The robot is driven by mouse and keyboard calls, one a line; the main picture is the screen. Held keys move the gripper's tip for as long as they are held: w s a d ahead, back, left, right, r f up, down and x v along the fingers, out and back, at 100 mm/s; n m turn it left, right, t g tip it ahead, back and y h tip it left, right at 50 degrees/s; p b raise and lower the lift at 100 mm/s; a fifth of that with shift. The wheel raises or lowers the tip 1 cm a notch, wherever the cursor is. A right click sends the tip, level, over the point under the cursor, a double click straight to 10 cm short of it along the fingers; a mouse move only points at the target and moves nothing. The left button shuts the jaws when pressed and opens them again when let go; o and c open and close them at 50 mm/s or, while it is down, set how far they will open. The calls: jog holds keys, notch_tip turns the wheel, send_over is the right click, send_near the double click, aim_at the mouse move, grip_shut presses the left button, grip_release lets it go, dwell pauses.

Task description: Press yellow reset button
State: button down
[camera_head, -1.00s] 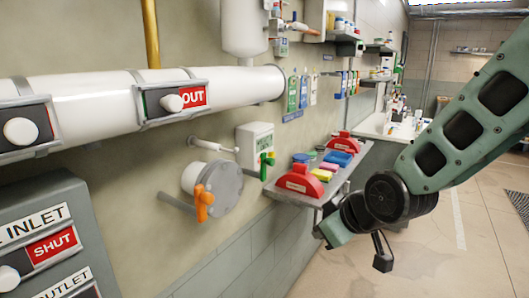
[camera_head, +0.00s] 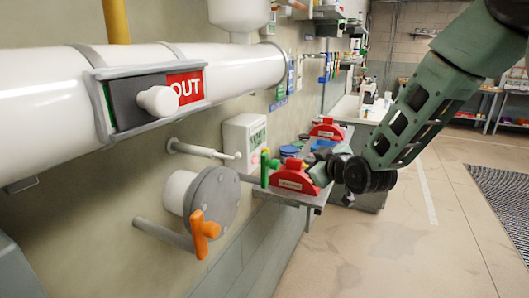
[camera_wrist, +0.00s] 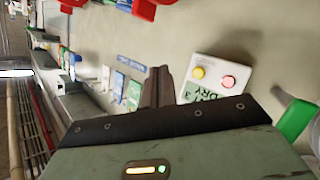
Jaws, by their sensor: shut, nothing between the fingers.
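A white box (camera_head: 245,143) with green lettering is fixed to the wall above the shelf. In the wrist view, the face of this white box (camera_wrist: 206,95) carries a round yellow button (camera_wrist: 198,72) and a red button (camera_wrist: 229,81) beside it. My gripper (camera_wrist: 158,78) is shut and empty, its dark fingers pointing toward the wall just left of the box in that picture. The fingertips appear apart from the yellow button. In the head view, my wrist is over the shelf and the fingers cannot be made out; the buttons are not visible there.
A shelf (camera_head: 286,196) below the box holds red holders (camera_head: 297,181) and coloured items close to my wrist. A green handle (camera_head: 265,167) and an orange valve handle (camera_head: 203,232) stick out nearby. A white pipe (camera_head: 42,100) runs along the wall. Open floor (camera_head: 400,250) lies right.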

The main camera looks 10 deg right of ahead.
jog(key=shift+a, duration=0.1)
jog(key=w+a, duration=0.5)
jog(key=a, duration=0.2)
jog(key=shift+p, duration=0.45)
dwell(1.9)
jog(key=shift+w+a, duration=0.3)
jog(key=shift+w+a, duration=0.3)
jog(key=shift+a, duration=0.1)
dwell(0.9)
jog(key=shift+d+b, duration=0.1)
jog(key=shift+b, duration=0.2)
jog(key=shift+s+d+b, duration=0.35)
jog(key=shift+s+d, duration=0.2)
jog(key=shift+d, duration=0.05)
